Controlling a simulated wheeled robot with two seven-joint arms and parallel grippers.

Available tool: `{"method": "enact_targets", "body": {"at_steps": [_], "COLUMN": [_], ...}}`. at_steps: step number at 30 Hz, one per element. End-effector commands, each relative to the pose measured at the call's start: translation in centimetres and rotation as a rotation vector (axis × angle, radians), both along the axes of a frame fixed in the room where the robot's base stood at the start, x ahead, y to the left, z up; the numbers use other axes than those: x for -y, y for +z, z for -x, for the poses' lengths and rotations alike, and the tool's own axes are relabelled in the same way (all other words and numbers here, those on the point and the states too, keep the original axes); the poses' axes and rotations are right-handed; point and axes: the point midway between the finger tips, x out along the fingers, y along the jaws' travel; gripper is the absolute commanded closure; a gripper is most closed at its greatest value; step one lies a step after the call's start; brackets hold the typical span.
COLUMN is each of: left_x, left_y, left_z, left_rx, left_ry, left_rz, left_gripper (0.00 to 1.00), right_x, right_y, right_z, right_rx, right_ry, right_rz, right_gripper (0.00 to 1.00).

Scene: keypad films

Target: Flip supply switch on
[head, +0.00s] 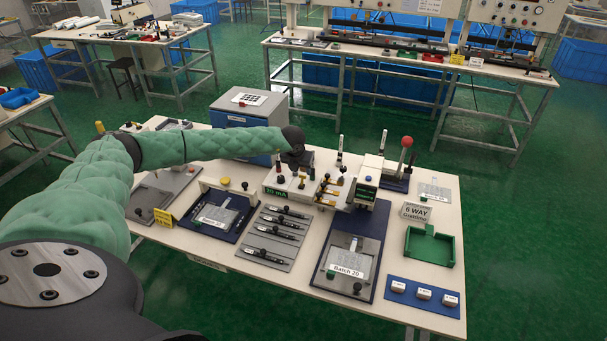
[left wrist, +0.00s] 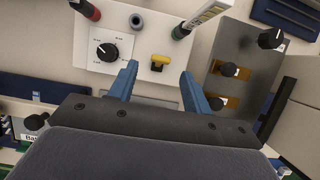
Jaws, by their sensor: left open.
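The supply box (head: 275,193) stands mid-table in the head view, with a green "10 mA" display on its front. In the left wrist view its pale top (left wrist: 135,40) carries a black dial (left wrist: 107,51) and a small yellow switch (left wrist: 159,61). My left gripper (head: 296,163) is above the box, pointing down. In the left wrist view its blue fingers (left wrist: 159,82) are open and empty. The switch lies between and just beyond the fingertips, with no contact visible. Which way the switch is set cannot be told. My right gripper is out of view.
Red (left wrist: 88,10) and green-based (left wrist: 190,22) posts rise from the box top near the switch. A grey plate with black knobs (left wrist: 236,70) is close on the right. Fixtures, a "Batch 20" plate (head: 348,262) and a green tray (head: 431,247) crowd the table.

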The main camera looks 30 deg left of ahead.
Motion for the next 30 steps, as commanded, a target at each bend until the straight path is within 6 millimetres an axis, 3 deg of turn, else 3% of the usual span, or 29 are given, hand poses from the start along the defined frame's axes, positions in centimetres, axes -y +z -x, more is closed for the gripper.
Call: {"method": "enact_targets", "body": {"at_steps": [6,12,25,30], "left_x": [-0.1,-0.4,-0.4,-0.4], "left_y": [-2.5,-4.7,-5.7,-5.7], "left_z": [-1.2,-2.0,-2.3,-2.3], "left_rx": [-0.002,-0.001,0.001,0.0], "left_ry": [-0.001,0.0,-0.002,-0.002], "left_rz": [0.0,0.001,0.001,0.001], "left_gripper": [0.51,0.51,0.51,0.82], "right_x": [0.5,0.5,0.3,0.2], "right_y": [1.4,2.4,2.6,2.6], "right_z": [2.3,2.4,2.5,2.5], "right_rx": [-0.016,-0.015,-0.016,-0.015], "right_ry": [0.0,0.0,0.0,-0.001], "right_rz": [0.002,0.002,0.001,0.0], "right_gripper": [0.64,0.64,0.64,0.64]}}
